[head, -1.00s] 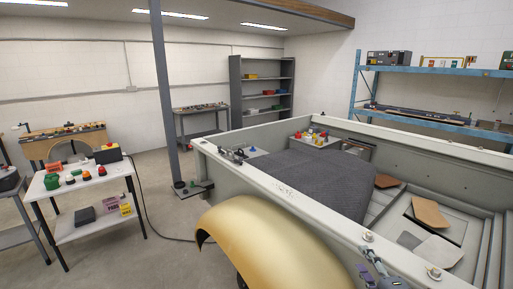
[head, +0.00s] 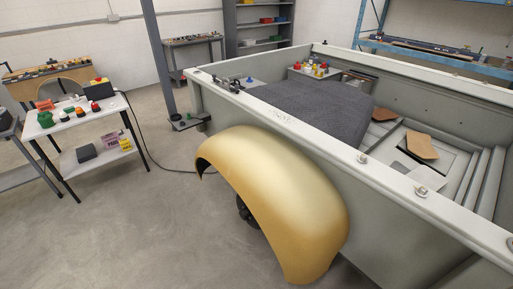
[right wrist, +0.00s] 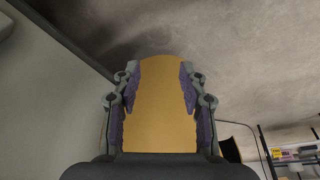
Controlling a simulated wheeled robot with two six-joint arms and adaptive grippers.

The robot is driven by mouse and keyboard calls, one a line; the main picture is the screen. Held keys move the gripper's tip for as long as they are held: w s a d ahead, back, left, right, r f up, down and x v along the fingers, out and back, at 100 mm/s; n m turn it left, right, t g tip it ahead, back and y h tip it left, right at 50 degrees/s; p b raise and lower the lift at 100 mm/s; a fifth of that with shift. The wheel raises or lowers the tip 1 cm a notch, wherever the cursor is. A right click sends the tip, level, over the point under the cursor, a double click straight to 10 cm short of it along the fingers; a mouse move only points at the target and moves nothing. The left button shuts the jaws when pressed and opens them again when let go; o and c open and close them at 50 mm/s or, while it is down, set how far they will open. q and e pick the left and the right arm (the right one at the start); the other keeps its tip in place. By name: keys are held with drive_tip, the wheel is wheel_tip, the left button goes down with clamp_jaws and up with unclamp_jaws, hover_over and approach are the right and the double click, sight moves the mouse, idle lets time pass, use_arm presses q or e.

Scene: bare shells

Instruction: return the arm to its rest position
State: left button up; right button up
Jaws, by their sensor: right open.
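My right gripper (right wrist: 160,72) shows in the right wrist view with its two grey, purple-padded fingers apart. A gold curved fender (right wrist: 160,100) fills the gap between the fingers in that view. It appears to lie beyond them, and I cannot tell how far. In the head view the fender (head: 283,185) is fixed along the outer side of the pale grey truck bed (head: 310,125). Neither of my arms nor grippers shows in the head view now. My left gripper is in no view.
A dark grey cover (head: 310,105) and brown pieces (head: 421,145) lie inside the truck bed. A white table (head: 65,121) with colored buttons and boxes stands at the left, near a grey post (head: 159,60). The concrete floor (head: 150,225) between table and fender is clear.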

drive_tip(key=s+d+f+g+b, duration=0.1)
drive_tip(key=s+f+b, duration=0.2)
drive_tip(key=s+f, duration=1.7)
wheel_tip(320, 180, down, 4)
drive_tip(key=shift+s+d+f, duration=0.1)
drive_tip(key=shift+s+d, duration=0.1)
drive_tip(key=shift+s, duration=0.05)
